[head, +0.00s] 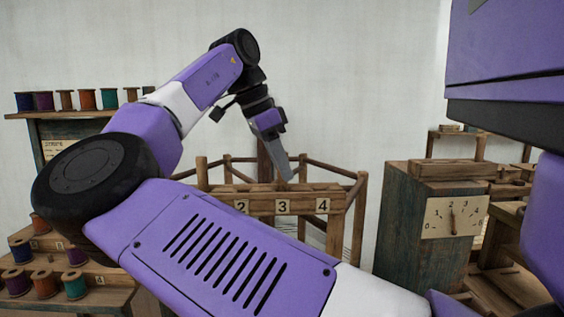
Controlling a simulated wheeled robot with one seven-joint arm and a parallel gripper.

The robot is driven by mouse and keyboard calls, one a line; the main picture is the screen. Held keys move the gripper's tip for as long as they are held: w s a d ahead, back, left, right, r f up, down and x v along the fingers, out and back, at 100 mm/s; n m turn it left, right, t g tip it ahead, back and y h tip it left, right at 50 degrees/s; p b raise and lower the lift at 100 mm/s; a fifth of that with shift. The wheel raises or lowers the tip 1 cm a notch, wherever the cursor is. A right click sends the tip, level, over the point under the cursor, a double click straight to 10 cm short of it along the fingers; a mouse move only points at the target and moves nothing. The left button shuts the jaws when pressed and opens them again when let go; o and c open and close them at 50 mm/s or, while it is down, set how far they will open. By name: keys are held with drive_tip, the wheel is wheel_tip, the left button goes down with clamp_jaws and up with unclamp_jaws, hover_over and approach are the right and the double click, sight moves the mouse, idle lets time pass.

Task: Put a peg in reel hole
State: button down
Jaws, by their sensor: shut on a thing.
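My gripper (287,174) points down and slightly right, just above the wooden rail with number plates (262,206). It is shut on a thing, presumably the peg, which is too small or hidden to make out. The rail is the front of a wooden frame with slanting bars and posts, which looks like the reel. Plates 2, 3 and 4 show; my fingertips are above plate 3. My arm covers the rail's left part and the frame's lower part. I cannot see any hole, or tell whether the gripper touches the rail.
A weathered wooden box with a dial (454,216) stands to the right of the frame. A shelf with several thread spools (87,100) is at the left. A stepped rack with more spools (75,285) is below it. Wooden stands (482,150) are at the far right.

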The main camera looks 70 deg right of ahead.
drive_tip(key=shift+f, duration=0.15)
drive_tip(key=c, duration=0.8)
unclamp_jaws()
wheel_tip(320, 180, up, 7)
drive_tip(key=p, duration=0.8)
drive_tip(key=shift+w, duration=0.1)
idle(0.5)
